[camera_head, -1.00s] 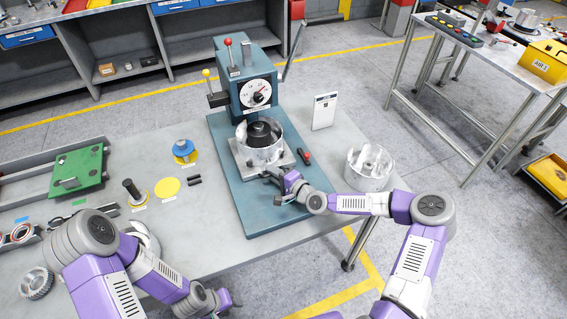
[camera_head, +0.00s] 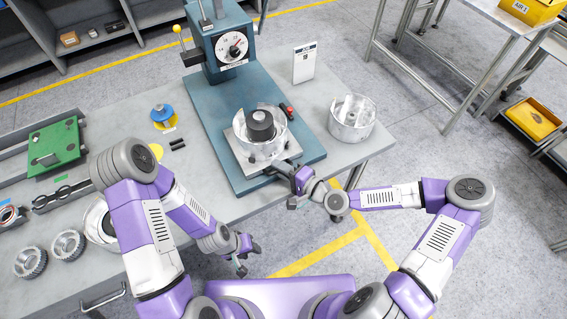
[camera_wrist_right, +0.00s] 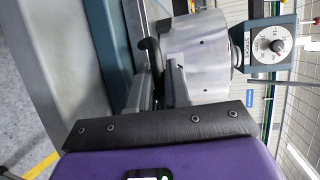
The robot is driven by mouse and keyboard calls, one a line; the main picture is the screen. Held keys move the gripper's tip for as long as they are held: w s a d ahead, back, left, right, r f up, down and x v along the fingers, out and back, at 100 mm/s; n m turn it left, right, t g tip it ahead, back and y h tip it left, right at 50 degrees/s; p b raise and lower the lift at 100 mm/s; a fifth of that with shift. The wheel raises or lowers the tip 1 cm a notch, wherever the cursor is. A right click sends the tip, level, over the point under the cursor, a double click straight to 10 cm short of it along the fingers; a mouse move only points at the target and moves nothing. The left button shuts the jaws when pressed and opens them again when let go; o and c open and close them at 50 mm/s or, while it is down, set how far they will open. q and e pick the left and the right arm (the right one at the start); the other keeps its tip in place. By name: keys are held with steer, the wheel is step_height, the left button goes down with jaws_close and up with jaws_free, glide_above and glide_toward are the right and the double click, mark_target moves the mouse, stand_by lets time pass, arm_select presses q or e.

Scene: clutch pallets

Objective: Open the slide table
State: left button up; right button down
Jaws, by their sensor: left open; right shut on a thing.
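The slide table (camera_head: 236,146) is a grey metal plate on the press's teal base (camera_head: 212,122). It lies near the base's front edge, well forward of the press column, and carries a silver drum (camera_head: 257,149) with a black hub. My right gripper (camera_head: 279,169) is at the plate's front edge, shut on its dark handle. In the right wrist view, the gripper (camera_wrist_right: 162,88) has its fingers around the dark handle (camera_wrist_right: 152,52), close beside the drum; much of the handle is hidden. My left gripper (camera_head: 243,258) is open and empty, in front of the workbench.
The press (camera_head: 222,50) with its dial stands behind. A second silver drum (camera_head: 352,118) and a white sign (camera_head: 304,63) stand to the right on the workbench (camera_head: 125,135). Gears and a green board (camera_head: 53,145) are at left. Floor in front of the bench is free.

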steer(key=c, duration=1.2)
jaws_free()
steer(key=shift+o, duration=0.2)
steer(key=v, duration=0.7)
steer(key=shift+s+d, duration=0.25)
steer(key=shift+r, duration=0.1)
